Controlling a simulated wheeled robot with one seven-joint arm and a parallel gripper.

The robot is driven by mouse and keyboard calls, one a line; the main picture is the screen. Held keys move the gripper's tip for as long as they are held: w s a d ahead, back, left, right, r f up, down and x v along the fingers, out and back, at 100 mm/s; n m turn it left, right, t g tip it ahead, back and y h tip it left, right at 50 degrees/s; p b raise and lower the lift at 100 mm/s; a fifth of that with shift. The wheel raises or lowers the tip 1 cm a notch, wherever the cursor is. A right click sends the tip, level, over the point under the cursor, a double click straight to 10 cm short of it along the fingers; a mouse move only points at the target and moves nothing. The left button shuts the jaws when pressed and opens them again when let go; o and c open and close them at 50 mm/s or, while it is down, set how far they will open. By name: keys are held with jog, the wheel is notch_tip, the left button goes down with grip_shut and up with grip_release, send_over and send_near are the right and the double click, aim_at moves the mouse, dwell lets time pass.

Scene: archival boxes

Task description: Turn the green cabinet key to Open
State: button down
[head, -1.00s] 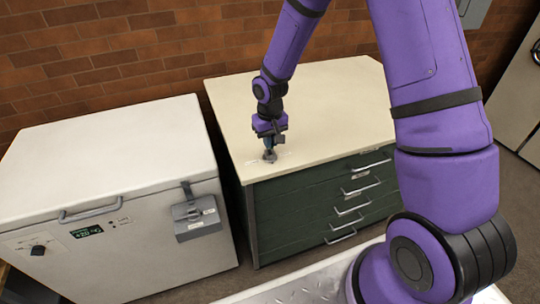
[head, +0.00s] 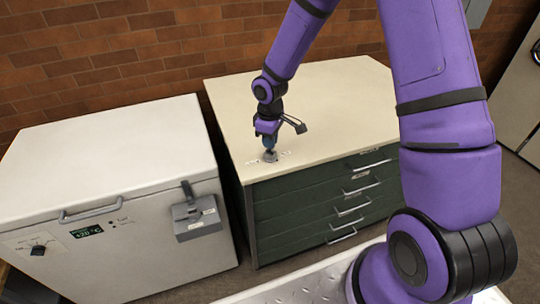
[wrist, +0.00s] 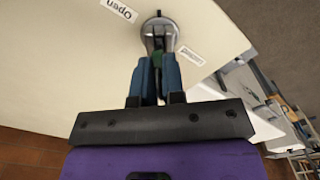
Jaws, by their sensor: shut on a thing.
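The green cabinet (head: 290,205) has a pale top, and a round metal lock (head: 268,157) is set near its front left corner. In the wrist view the lock (wrist: 160,32) has an "Open" label (wrist: 118,9) to its left and a second label, seemingly "Locked" (wrist: 192,54), to its right. The green key (wrist: 159,60) stands at the lock, between my blue fingertips. My gripper (head: 269,149) points down over the lock and is shut on the key. The fingers hide much of the key, and I cannot tell which label it is turned to.
A white chest freezer (head: 105,150) stands left of the cabinet, with a grey latch box (head: 195,214) on its front. Drawer handles (head: 361,189) stick out of the cabinet front. The rest of the cabinet top (head: 340,105) is clear. A brick wall (head: 130,45) is behind.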

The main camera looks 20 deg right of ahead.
dwell(0.3)
jog(key=n, duration=0.5)
jog(key=shift+n, duration=1)
jog(key=n, duration=0.3)
jog(key=shift+n, duration=0.4)
jog(key=c, duration=0.6)
grip_release()
jog(key=shift+r, duration=4.5)
